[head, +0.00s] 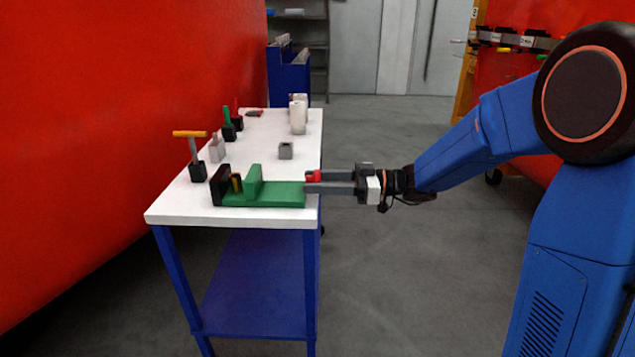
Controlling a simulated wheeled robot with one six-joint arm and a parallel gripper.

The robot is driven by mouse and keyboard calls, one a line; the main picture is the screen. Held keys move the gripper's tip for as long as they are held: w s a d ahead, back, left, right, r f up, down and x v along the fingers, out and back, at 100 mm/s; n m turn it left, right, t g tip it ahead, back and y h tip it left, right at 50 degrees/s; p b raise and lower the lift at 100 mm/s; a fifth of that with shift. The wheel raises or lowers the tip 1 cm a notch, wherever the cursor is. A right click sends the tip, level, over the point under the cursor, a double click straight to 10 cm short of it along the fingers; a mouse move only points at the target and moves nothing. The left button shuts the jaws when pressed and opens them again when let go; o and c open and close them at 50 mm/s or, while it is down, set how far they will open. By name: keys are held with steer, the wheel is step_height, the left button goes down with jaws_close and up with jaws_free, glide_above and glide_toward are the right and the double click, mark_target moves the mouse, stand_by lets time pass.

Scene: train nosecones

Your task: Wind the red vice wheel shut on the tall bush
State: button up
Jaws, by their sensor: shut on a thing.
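A green vice (275,195) lies along the front edge of the white table, with a black jaw (217,186) at its left end and a green jaw block (254,182) beside it. A brass-coloured bush (237,183) stands between the two jaws; whether both touch it I cannot tell. The red vice wheel (313,176) is at the vice's right end, partly hidden by my gripper. My gripper (312,182) reaches in level from the right, its fingers shut on the red wheel.
On the white table (262,140) stand a small grey block (285,151), white canisters (298,116), an orange-handled hammer (190,135) in a black holder, and a green-handled tool (227,118). A red wall is close on the left. The floor right of the table is clear.

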steer(key=shift+m, duration=1.5)
steer(key=o, duration=1)
steer(key=d, duration=1.7)
steer(key=shift+s+d, duration=0.2)
steer(key=shift+s, duration=0.1)
